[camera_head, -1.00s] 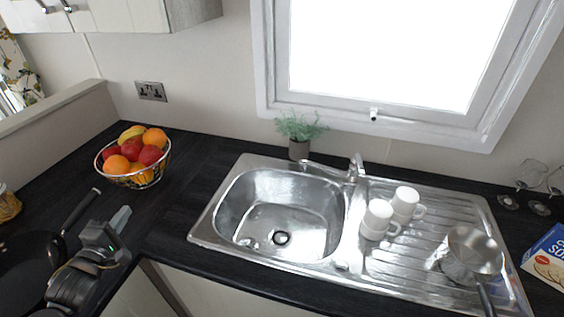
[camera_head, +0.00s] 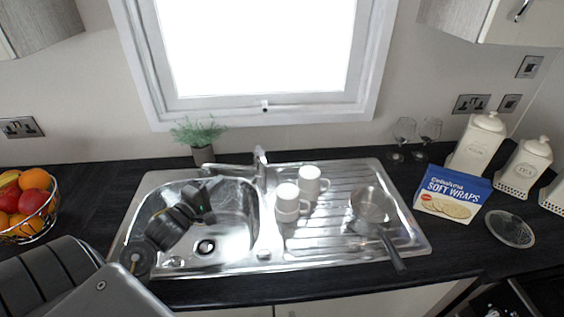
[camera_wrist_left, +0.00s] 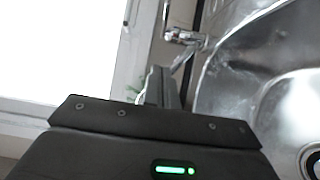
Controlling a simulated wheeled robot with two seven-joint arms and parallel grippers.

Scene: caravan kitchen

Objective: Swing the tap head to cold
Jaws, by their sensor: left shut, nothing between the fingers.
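The chrome tap (camera_head: 260,168) stands at the back of the steel sink, between the bowl and the drainer. Its spout points left over the back of the bowl. My left gripper (camera_head: 212,186) is over the sink bowl (camera_head: 252,240), close to the spout, shut and empty. I cannot tell from this view whether it touches the spout. In the left wrist view, the shut fingers (camera_wrist_left: 160,85) point up toward the tap (camera_wrist_left: 184,38), which shows beyond them with a gap. My right gripper is not in view.
White mugs (camera_head: 288,200) and a steel pan (camera_head: 374,208) stand on the drainer. A potted plant (camera_head: 201,147) is behind the bowl. A fruit bowl (camera_head: 40,222) is at left. Wine glasses (camera_head: 404,135), a wraps box (camera_head: 451,196) and canisters (camera_head: 478,142) are at right.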

